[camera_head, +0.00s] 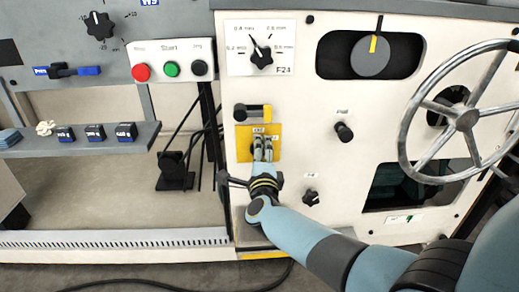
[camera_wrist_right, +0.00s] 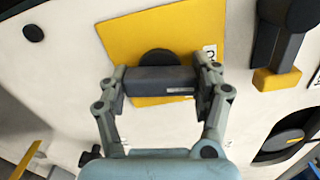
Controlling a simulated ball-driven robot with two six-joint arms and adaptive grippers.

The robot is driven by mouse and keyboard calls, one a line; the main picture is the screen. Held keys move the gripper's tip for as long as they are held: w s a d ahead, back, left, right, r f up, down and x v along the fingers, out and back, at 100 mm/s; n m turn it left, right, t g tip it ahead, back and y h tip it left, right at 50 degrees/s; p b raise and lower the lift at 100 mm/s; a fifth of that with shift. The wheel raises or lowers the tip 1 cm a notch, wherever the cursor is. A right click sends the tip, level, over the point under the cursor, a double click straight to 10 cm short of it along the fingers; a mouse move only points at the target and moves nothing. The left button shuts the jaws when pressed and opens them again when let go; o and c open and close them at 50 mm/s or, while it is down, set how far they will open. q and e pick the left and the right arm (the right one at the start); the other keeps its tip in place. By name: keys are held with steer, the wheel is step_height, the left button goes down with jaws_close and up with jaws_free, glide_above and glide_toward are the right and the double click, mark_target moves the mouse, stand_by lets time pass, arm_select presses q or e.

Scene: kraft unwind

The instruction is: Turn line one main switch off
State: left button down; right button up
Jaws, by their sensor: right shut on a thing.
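The main switch is a dark rotary switch on a yellow plate (camera_head: 243,131) low on the left of the white machine panel. In the right wrist view its dark bar-shaped handle (camera_wrist_right: 160,80) lies between my right fingers, in front of the yellow plate (camera_wrist_right: 125,35). My right gripper (camera_head: 263,147) is shut on this handle, one finger at each end. It shows closely in the wrist view (camera_wrist_right: 162,85). A small white label on the plate, partly cut by a finger, shows an "O"-like mark. In the head view the gripper hides most of the switch. My left gripper is not in view.
A black-and-yellow handle (camera_head: 252,112) sits just above the plate. A dial (camera_head: 262,58) is higher up, a black knob (camera_head: 311,197) is to the lower right, and a large handwheel (camera_head: 466,121) is at right. Red, green and black buttons (camera_head: 171,69) are at upper left.

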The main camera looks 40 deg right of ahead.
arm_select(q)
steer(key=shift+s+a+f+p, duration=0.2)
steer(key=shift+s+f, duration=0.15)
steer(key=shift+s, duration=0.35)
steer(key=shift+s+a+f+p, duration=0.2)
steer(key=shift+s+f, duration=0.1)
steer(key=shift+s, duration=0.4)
arm_select(e)
steer(key=shift+f+n, duration=0.1)
steer(key=shift+n, duration=1)
steer(key=o, duration=1.2)
steer(key=shift+c, duration=0.2)
steer(key=v, duration=1.2)
